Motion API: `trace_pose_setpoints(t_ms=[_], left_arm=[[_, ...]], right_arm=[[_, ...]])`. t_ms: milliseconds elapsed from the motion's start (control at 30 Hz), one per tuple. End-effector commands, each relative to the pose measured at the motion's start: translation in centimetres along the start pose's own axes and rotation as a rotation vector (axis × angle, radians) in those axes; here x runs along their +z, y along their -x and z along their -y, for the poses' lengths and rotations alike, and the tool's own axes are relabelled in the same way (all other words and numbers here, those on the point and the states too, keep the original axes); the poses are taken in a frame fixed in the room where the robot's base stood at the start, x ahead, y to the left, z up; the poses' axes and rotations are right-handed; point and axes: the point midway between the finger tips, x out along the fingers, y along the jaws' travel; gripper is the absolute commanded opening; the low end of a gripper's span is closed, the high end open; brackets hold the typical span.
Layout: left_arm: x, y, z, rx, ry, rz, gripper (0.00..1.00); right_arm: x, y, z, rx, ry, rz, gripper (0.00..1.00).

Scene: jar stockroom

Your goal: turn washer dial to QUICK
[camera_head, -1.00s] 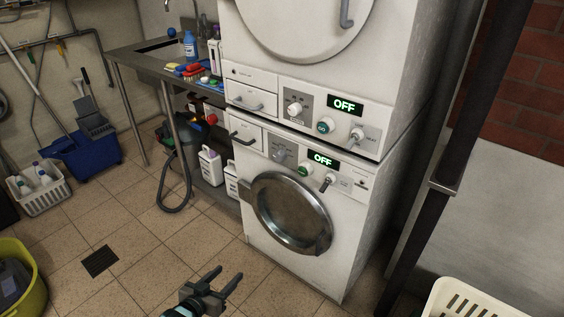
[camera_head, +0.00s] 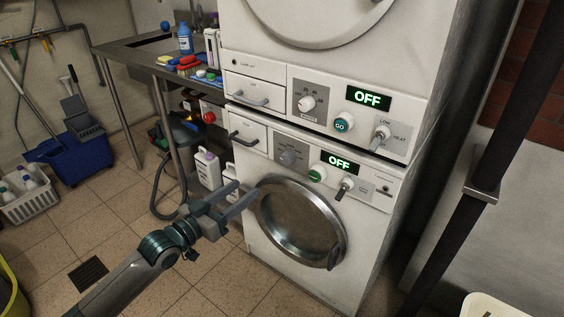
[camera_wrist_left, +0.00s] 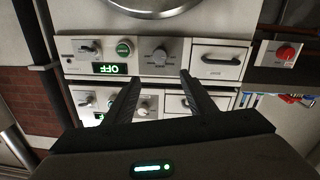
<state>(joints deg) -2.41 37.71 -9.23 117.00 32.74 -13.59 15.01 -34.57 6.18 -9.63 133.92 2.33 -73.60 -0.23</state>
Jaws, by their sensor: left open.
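The washer (camera_head: 253,207) is the lower white machine, with a round glass door. Its grey dial (camera_head: 288,157) sits on a grey plate between a drawer and a display reading OFF (camera_head: 340,162). The dial's setting is too small to read. My left gripper (camera_head: 246,191) is open and empty, in front of the washer's left side, lower than the dial and apart from it. In the left wrist view, which is upside down, the washer dial (camera_wrist_left: 158,55) lies just beyond the gap between the open fingers (camera_wrist_left: 161,77). My right gripper is not in view.
A second machine (camera_head: 400,60) with a similar panel, OFF display and HEAT switch is stacked on top. The washer's green button (camera_head: 317,174) and a lever switch (camera_head: 344,188) sit right of the dial. A drawer handle (camera_head: 243,139) juts out left. A dark post (camera_head: 455,230) stands right.

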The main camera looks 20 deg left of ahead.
Motion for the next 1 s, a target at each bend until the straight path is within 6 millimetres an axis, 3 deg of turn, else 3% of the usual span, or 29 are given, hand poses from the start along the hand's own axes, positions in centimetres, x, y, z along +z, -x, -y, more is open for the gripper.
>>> trace_pose_setpoints(t_ms=[367, 1000], left_arm=[[0.0, -2.7, 0.0, -0.001, -0.001, -0.001, 0.51], [0.0, -13.1, 0.0, 0.0, 0.001, -0.001, 0.51]], right_arm=[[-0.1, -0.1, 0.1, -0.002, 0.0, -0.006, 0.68], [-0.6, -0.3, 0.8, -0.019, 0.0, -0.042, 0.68]])
